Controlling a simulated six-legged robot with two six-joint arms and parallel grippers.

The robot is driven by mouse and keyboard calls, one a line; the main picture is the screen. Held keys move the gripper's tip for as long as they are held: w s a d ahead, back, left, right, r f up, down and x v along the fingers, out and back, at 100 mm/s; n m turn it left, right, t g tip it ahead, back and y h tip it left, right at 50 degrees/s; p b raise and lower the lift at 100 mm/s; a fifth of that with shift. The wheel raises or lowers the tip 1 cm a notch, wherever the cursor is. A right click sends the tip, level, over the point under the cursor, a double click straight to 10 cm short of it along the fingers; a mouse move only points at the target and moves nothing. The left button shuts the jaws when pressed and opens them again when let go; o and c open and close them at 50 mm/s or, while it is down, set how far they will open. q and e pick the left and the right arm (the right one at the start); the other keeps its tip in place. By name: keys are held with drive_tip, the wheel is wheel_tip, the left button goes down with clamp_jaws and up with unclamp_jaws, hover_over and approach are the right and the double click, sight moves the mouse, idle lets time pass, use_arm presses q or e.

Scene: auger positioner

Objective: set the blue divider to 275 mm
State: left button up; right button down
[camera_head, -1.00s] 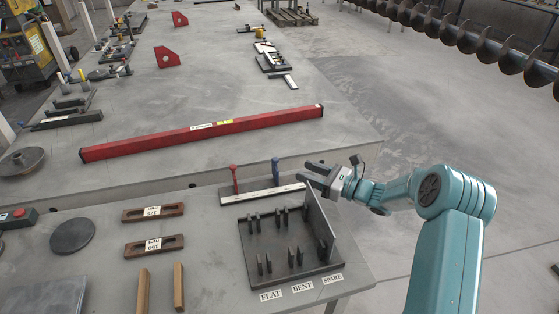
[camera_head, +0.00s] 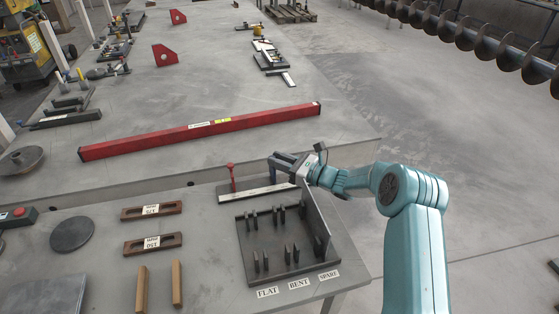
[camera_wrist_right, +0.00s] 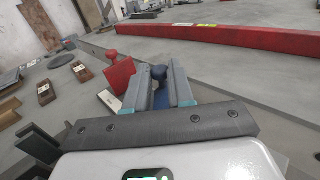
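The blue divider (camera_wrist_right: 158,73) shows in the right wrist view between the fingers of my right gripper (camera_wrist_right: 161,82), its round head near the fingertips. The fingers are apart on either side of it; a firm grip is not visible. In the head view my right gripper (camera_head: 282,163) is over the right end of the white scale (camera_head: 257,194) and hides the blue divider. The red divider (camera_head: 232,178) stands upright at the scale's left part; its red plate (camera_wrist_right: 120,76) also shows in the wrist view. My left gripper is not in view.
A dark rack (camera_head: 280,270) with upright plates, labelled FLAT, BENT and SPARE, stands just in front of the scale. Two slotted brown blocks (camera_head: 152,211) with upside-down labels lie to the left. A long red beam (camera_head: 200,132) lies behind on the larger table.

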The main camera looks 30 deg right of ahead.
drive_tip(key=d, duration=0.3)
drive_tip(key=s+d+b, duration=0.1)
drive_tip(key=d, duration=0.1)
drive_tip(key=s+d+b, duration=0.1)
drive_tip(key=d, duration=0.2)
drive_tip(key=shift+s+d, duration=0.1)
drive_tip(key=shift+d, duration=0.25)
drive_tip(key=shift+s+d, duration=0.1)
drive_tip(key=shift+d, duration=0.2)
drive_tip(key=c, duration=1)
unclamp_jaws()
drive_tip(key=b+v, duration=0.1)
drive_tip(key=v, duration=1.5)
drive_tip(key=shift+s+d, duration=0.1)
drive_tip(key=shift+d, duration=0.05)
